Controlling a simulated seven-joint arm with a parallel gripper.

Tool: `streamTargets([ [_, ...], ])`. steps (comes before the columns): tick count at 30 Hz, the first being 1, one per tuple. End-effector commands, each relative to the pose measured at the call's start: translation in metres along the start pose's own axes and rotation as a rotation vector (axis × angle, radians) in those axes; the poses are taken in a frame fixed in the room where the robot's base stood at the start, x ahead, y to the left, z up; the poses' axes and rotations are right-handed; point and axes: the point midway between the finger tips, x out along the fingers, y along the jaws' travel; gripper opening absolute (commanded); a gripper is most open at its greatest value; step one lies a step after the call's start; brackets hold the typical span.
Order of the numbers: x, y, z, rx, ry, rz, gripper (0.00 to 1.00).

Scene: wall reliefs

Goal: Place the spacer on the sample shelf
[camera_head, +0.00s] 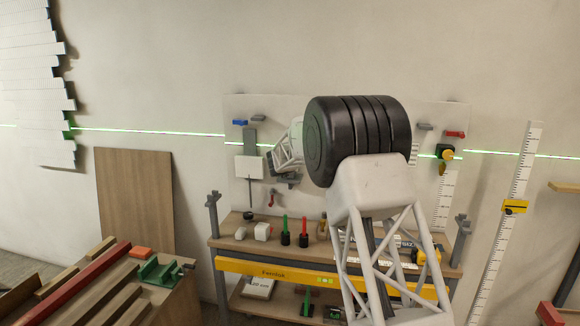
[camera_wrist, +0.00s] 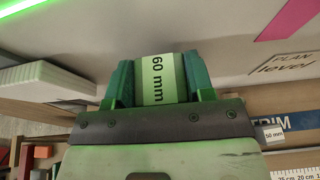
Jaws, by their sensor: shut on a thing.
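In the wrist view, my gripper (camera_wrist: 160,68) is shut on the spacer (camera_wrist: 157,88), a pale block labelled "60 mm" held between two green fingers. The spacer points toward a pale wall, and I cannot tell if it touches anything. In the head view, my arm covers much of the middle, and I cannot make out the held spacer. No shelf is clearly marked as the sample shelf.
In the head view, a wooden workbench (camera_head: 228,246) carries a white block (camera_head: 263,232), a green marker (camera_head: 285,228) and a red marker (camera_head: 304,230). A tool panel (camera_head: 240,108) is behind. A ruler (camera_head: 500,240) stands right; a wooden panel (camera_head: 135,195) leans left.

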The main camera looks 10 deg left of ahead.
Motion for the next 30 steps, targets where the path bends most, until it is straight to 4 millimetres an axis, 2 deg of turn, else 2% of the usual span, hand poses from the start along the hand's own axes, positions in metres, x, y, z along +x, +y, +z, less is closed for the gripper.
streamTargets([
  [10, 0.0011, -0.0001, -0.0027, 0.0, 0.0, 0.0, 0.24],
  [11, 0.001, -0.0001, -0.0024, 0.0, 0.0, 0.0, 0.53],
  [15, 0.001, 0.0, -0.0024, 0.0, 0.0, 0.0, 0.74],
  [30, -0.0029, 0.0001, 0.0003, -0.001, 0.0, 0.0, 0.74],
])
